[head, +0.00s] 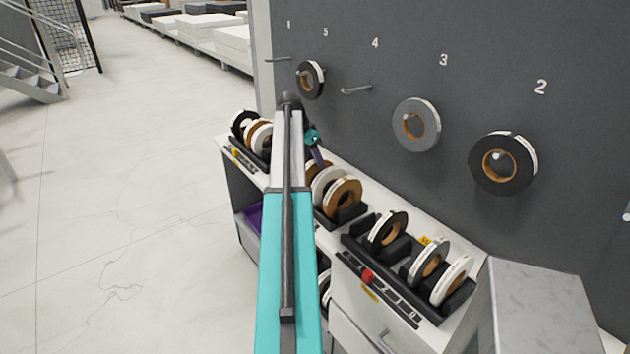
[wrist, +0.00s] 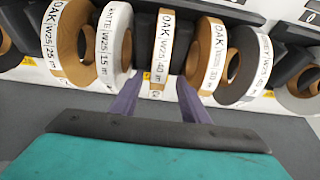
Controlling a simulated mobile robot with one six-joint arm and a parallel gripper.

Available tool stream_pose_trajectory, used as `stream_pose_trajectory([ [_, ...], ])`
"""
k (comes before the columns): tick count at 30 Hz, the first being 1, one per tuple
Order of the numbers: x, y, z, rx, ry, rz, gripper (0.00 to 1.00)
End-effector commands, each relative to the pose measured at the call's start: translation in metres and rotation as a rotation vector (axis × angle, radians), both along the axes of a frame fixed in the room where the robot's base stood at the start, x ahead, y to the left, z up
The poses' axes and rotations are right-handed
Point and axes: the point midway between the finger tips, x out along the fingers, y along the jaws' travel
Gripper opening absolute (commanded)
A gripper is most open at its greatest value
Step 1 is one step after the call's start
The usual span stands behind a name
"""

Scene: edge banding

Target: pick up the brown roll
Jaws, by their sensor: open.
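Several brown rolls labelled OAK stand upright in black holders. In the wrist view, a narrow brown roll (wrist: 161,45) is in the middle, with a wider brown roll (wrist: 68,45) to the left and another brown roll (wrist: 212,58) to the right. My gripper (wrist: 158,84) is open and empty, its two purple fingers apart. The lower end of the middle brown roll shows between the fingertips; I cannot tell how deep they reach. In the head view, my arm partly hides my gripper (head: 316,152); a brown roll (head: 343,197) stands just below it.
A white roll (wrist: 115,45) and a grey roll (wrist: 250,68) stand close among the brown ones. More rolls, such as a black roll (head: 388,229), stand on the white counter (head: 455,245). A dark pegboard wall (head: 440,170) with hung rolls rises behind. The floor at left is clear.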

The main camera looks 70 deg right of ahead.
Motion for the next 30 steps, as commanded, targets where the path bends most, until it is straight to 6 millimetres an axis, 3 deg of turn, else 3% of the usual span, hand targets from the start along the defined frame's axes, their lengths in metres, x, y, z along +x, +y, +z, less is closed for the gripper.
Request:
stream_pose_trajectory([
  [5, -0.003, -0.002, -0.005, 0.001, 0.001, 0.0, 0.41],
  [19, -0.013, -0.016, -0.042, 0.001, 0.0, 0.0, 0.41],
  [30, -0.014, -0.017, -0.047, 0.0, 0.0, 0.0, 0.41],
])
